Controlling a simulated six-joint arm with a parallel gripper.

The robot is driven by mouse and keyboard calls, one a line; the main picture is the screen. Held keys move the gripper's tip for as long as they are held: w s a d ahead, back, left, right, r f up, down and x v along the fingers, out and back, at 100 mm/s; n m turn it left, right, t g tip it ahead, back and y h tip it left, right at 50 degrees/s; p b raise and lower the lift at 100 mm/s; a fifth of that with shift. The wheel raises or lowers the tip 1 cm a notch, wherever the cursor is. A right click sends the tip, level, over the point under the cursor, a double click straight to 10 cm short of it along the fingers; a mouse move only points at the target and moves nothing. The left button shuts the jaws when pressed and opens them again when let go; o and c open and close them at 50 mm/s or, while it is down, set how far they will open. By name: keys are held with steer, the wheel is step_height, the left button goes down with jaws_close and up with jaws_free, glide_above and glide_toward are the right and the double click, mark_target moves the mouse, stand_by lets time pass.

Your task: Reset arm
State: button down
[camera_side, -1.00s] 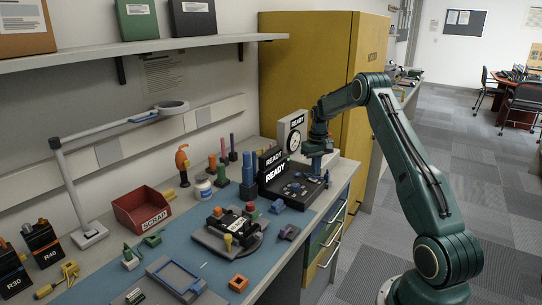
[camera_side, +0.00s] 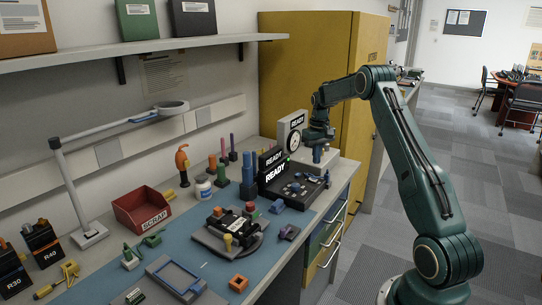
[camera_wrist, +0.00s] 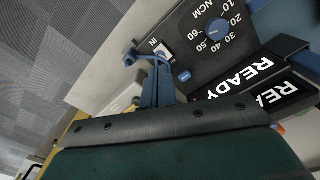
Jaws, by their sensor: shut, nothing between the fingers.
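My gripper (camera_side: 318,135) is at the end of my dark green arm, above the far right end of the bench. It is shut with nothing held. In the wrist view, the edge of a dark green body fills the bottom. The tester's dial (camera_wrist: 214,30) shows at the top right.
A dial gauge marked READY (camera_side: 292,133) stands behind the tester, close to my gripper. The yellow cabinet (camera_side: 310,70) rises behind.

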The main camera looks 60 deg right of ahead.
steer(key=s+a+r+n+t+h, duration=0.1)
steer(key=s+a+r, duration=0.1)
steer(key=a+r, duration=0.85)
steer(key=s+a+r+n+t, duration=0.1)
steer(key=s+a+r+n, duration=0.1)
steer(key=a+r, duration=0.85)
steer(key=s+a+f+n+t, duration=0.1)
steer(key=s+a, duration=0.8)
steer(key=s, duration=0.1)
steer(key=s+a+f+n+t+y, duration=0.1)
steer(key=s+a+f+n+t, duration=0.1)
steer(key=s+a, duration=0.8)
steer(key=shift+s+a+f+t, duration=0.2)
steer(key=shift+a+t, duration=0.05)
steer(key=shift+t, duration=0.05)
